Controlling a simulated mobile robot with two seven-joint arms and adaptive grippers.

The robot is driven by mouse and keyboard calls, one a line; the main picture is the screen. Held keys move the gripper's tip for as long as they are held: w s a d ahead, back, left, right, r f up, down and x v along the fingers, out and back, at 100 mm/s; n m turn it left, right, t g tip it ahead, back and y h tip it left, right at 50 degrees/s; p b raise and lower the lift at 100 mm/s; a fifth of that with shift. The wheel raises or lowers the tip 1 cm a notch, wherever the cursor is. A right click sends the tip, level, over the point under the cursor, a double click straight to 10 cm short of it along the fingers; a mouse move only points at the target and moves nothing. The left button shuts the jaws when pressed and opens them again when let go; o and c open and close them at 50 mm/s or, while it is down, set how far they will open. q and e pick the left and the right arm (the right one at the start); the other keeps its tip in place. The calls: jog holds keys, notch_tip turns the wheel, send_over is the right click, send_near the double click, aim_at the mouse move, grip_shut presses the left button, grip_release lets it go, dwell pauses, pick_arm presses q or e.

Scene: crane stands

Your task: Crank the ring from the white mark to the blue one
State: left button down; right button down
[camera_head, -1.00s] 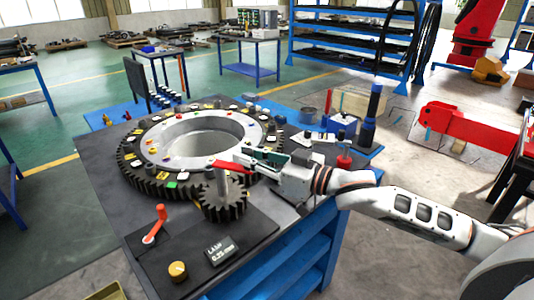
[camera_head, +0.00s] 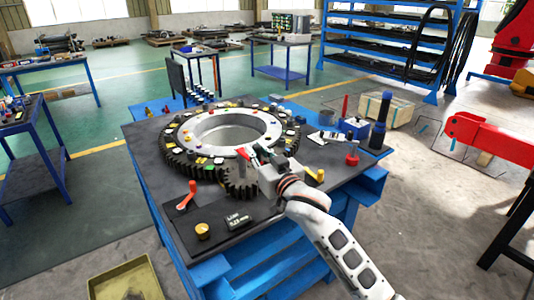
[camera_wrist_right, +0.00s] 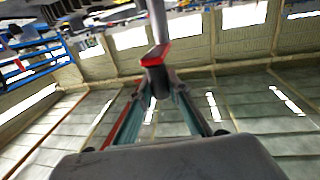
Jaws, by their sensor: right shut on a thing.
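The big dark toothed ring (camera_head: 182,166) lies flat on the table around a pale inner ring, with small coloured and white tags on top. I cannot tell which tags are the white and blue marks. A small dark gear (camera_head: 240,188) stands at its near edge. The red crank arm (camera_head: 243,153) shows above that gear, partly hidden by my gripper. My right gripper (camera_head: 258,158) is shut on the crank's handle. In the right wrist view, the dark handle (camera_wrist_right: 158,82) with a red part on top sits between the fingers. My left gripper is out of view.
On the table's near side are a red lever (camera_head: 187,196), a yellow knob (camera_head: 202,231) and a small display (camera_head: 239,222). A dark post (camera_head: 379,122) stands at the right corner. An olive tray (camera_head: 125,280) lies at lower left.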

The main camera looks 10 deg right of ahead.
jog(key=shift+s+a+f+h, duration=0.1)
jog(key=shift+a+f+h, duration=0.05)
jog(key=shift+a+h, duration=0.15)
jog(key=shift+d, duration=0.1)
dwell(0.3)
jog(key=c, duration=1.9)
grip_release()
jog(key=v, duration=1.2)
